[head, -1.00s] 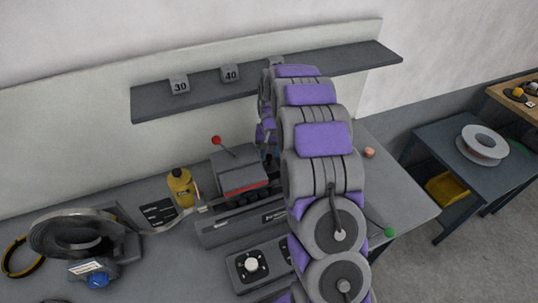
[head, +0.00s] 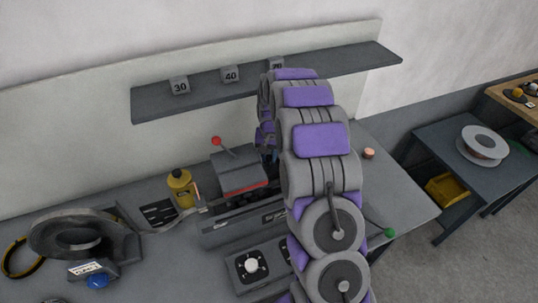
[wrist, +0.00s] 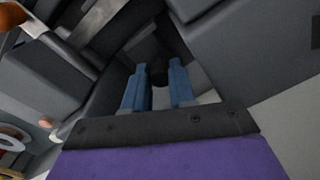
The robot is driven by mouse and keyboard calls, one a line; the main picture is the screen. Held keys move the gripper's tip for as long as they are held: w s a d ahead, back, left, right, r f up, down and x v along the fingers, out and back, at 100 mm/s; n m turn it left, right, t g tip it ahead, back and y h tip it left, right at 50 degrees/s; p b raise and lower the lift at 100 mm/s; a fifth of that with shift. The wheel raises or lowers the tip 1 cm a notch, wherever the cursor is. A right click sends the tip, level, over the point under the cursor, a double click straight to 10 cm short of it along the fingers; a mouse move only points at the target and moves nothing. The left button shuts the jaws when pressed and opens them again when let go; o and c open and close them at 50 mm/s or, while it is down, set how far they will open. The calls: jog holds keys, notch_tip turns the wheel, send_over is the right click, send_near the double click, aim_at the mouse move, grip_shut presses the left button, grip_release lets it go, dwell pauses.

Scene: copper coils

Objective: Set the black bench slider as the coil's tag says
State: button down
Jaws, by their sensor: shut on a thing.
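In the wrist view my gripper (wrist: 158,82) has two blue fingers, shut on a small black knob (wrist: 158,72), which looks like the bench slider's. In the head view my arm hides the slider, and only a bit of blue finger (head: 271,154) shows beside the grey machine (head: 238,176). The coil (head: 62,236), a dark grey ring with a metal strip running right toward the machine, stands at the left of the bench. Its white tag (head: 88,268) hangs at its front; the writing is too small to read.
The machine has a red-knobbed lever (head: 216,141). A dial box with a white knob (head: 251,265) sits in front of it. A yellow bottle (head: 181,188) stands near the strip. Blocks marked 30 (head: 180,86) and 40 (head: 231,75) stand on the shelf (head: 150,107); a third is partly hidden.

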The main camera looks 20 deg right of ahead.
aim_at(272, 172)
jog(key=shift+s, duration=1.65)
jog(key=shift+f, duration=0.1)
jog(key=c, duration=1.2)
grip_release()
jog(key=shift+s, duration=0.1)
jog(key=shift+r, duration=0.45)
notch_tip(272, 172, up, 16)
jog(key=p, duration=0.1)
jog(key=shift+d+r, duration=0.25)
jog(key=shift+d, duration=0.15)
